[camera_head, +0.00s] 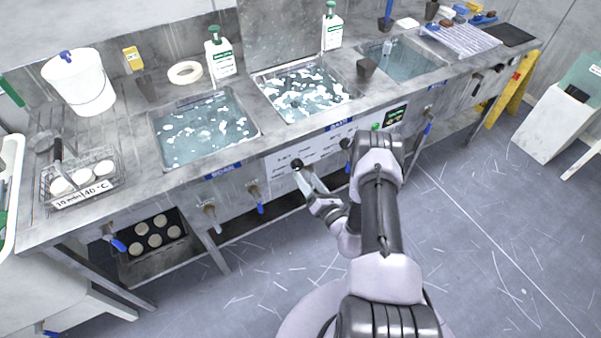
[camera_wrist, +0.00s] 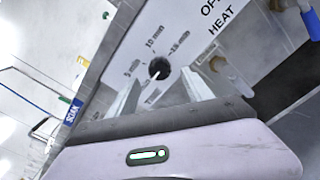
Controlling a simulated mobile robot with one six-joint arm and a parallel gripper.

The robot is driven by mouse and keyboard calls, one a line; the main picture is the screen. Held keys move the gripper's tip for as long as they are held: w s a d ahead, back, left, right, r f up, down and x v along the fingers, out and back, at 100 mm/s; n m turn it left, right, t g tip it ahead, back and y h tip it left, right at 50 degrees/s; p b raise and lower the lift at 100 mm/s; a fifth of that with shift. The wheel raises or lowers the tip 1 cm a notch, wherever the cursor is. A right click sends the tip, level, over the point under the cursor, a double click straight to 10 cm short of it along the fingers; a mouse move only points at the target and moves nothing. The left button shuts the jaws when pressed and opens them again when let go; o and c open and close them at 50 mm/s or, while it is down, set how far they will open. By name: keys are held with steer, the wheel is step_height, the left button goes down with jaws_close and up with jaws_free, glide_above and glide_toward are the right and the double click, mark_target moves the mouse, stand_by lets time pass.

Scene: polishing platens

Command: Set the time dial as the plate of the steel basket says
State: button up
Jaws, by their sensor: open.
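The steel basket (camera_head: 70,190) stands at the left end of the bench in the head view, holding several round white pieces. Its white plate (camera_head: 84,195) reads 10 min, 40 °C. The black time dial (camera_wrist: 159,68) shows in the wrist view on a pale panel, with marks that look like 5, 10 and 15 min. A pale pointer line shows on its lower part; its exact setting is hard to tell. The dial also shows in the head view (camera_head: 297,163). My gripper (camera_wrist: 160,86) is open, its fingers just below the dial on either side; contact is not clear.
A second black knob (camera_head: 345,143) is to the right on the same panel, partly behind my arm. Valves with blue handles (camera_head: 260,207) stick out below the bench front. Water-filled basins (camera_head: 203,130) are set in the bench top. The floor in front is clear.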

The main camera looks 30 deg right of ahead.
mark_target(299, 168)
steer(key=w+b, duration=0.1)
steer(key=w, duration=0.4)
steer(key=shift+w+a, duration=0.1)
jaws_close()
